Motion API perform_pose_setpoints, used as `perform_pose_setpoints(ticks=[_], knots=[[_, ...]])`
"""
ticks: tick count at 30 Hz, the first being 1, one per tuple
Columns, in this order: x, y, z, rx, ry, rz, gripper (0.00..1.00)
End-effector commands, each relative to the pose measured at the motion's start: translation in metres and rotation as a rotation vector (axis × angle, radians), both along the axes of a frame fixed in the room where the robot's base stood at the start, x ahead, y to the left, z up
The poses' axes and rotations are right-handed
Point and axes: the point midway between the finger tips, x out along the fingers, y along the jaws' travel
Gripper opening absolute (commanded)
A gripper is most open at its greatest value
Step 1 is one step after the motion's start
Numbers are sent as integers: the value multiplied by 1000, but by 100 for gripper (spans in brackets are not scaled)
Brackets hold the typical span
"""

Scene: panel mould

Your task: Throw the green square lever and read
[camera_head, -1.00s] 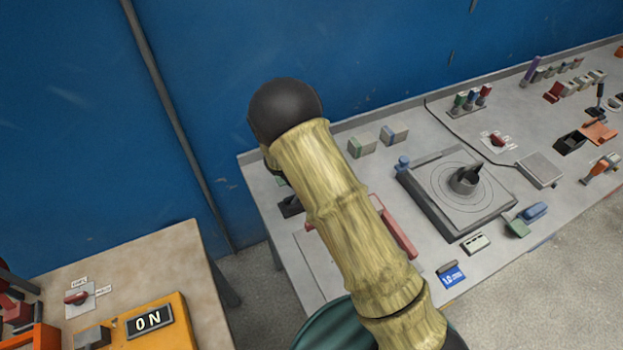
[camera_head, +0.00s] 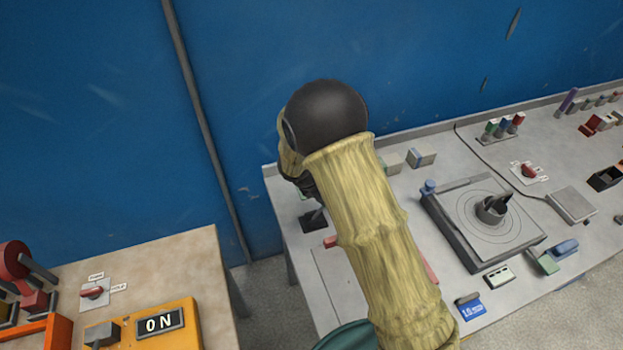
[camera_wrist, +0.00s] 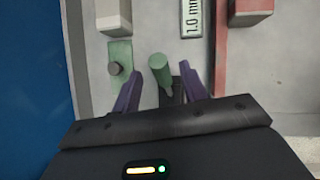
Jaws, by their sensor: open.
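In the wrist view my gripper (camera_wrist: 160,88) is open, with one purple finger on each side of a green lever handle (camera_wrist: 159,68). The handle looks rounded and rises from a dark slotted base; I cannot make out a square shape. I cannot tell whether either finger touches it. Left of it is a green square plate (camera_wrist: 119,57) with a dark round knob. In the head view a small black lever base (camera_head: 313,221) shows beside my arm at the bench's left end.
A label reading "1.0 m", cut off (camera_wrist: 191,15), and a red bar (camera_wrist: 222,45) lie beyond the fingers. The grey bench (camera_head: 290,235) holds a dial plate (camera_head: 460,235) and several small blocks. A separate table at left bears an orange box with an "ON" display (camera_head: 160,321).

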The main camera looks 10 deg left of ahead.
Motion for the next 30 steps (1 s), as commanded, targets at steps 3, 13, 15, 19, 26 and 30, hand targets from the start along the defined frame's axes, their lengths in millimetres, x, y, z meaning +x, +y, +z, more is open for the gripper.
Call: perform_pose_setpoints(ticks=[3, 13, 15, 19, 26, 30], knots=[[-8, 9, 20, 3, -3, 0, 43], [-32, 31, 76, 4, -3, 0, 43], [-37, 35, 86, 2, -3, 1, 43], [-42, 40, 98, 1, -2, 0, 43], [-44, 41, 103, 0, 0, 1, 43], [-44, 42, 103, 0, 0, 1, 43]])
